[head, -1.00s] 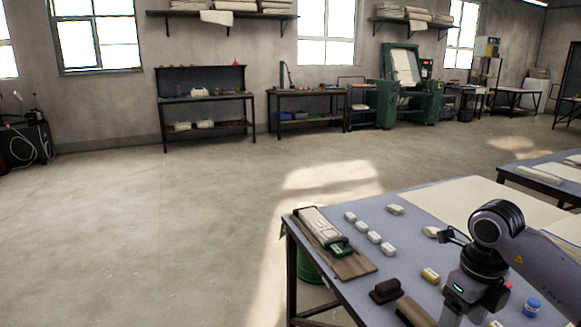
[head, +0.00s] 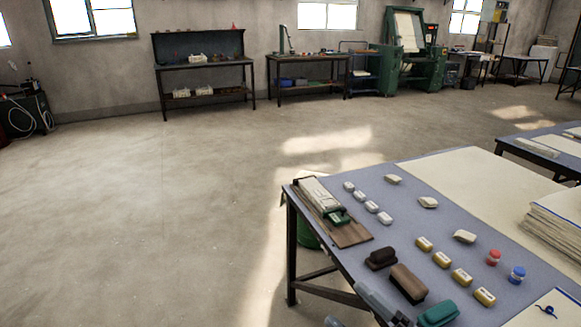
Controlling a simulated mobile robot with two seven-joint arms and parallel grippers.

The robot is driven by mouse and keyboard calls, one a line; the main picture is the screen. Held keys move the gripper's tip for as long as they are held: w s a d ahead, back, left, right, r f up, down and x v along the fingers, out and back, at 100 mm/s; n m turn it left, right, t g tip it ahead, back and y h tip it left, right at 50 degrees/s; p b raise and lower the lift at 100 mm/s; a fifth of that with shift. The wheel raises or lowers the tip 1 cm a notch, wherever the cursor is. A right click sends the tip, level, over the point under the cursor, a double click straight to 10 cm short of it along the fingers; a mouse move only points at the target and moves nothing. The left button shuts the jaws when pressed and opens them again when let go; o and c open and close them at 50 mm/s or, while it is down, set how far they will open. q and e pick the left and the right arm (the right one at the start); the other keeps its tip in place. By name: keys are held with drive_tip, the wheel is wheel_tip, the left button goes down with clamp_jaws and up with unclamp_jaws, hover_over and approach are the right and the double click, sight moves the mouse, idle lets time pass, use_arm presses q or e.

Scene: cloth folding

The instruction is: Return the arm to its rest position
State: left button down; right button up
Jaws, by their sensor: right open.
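My right gripper (head: 357,309) is at the bottom edge of the head view, by the near left edge of the blue-grey table (head: 405,230). Only grey parts of its fingers show, apart from each other. It is open, and I see nothing between the fingers. The rest of the right arm is out of the picture. My left gripper is not in view. A large cream cloth (head: 480,180) lies flat on the table, with a stack of folded cream cloth (head: 560,215) at the right.
Near the gripper lie a dark brown block (head: 380,258), a brown brush-like block (head: 408,283) and a green block (head: 438,313). Several white and yellow blocks, a red jar (head: 493,257) and a blue jar (head: 517,274) stand farther right. The floor (head: 150,220) at left is clear.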

drive_tip(key=s+d+f+m+g+h, duration=0.1)
drive_tip(key=s+d+f+m+h, duration=0.2)
drive_tip(key=f+m, duration=0.3)
drive_tip(key=s+d+f+m+g+h+p, duration=0.1)
drive_tip(key=s+d+f+m+g+h, duration=0.1)
drive_tip(key=s+f+m+h, duration=0.3)
drive_tip(key=s+d+f+m+g+h, duration=0.1)
drive_tip(key=s+d+f+m+h, duration=0.3)
drive_tip(key=f, duration=0.5)
drive_tip(key=s+d+m, duration=0.1)
drive_tip(key=m, duration=0.1)
drive_tip(key=shift+s+m+g+h, duration=0.25)
drive_tip(key=shift+m+g+h, duration=0.05)
drive_tip(key=shift+m+h, duration=0.1)
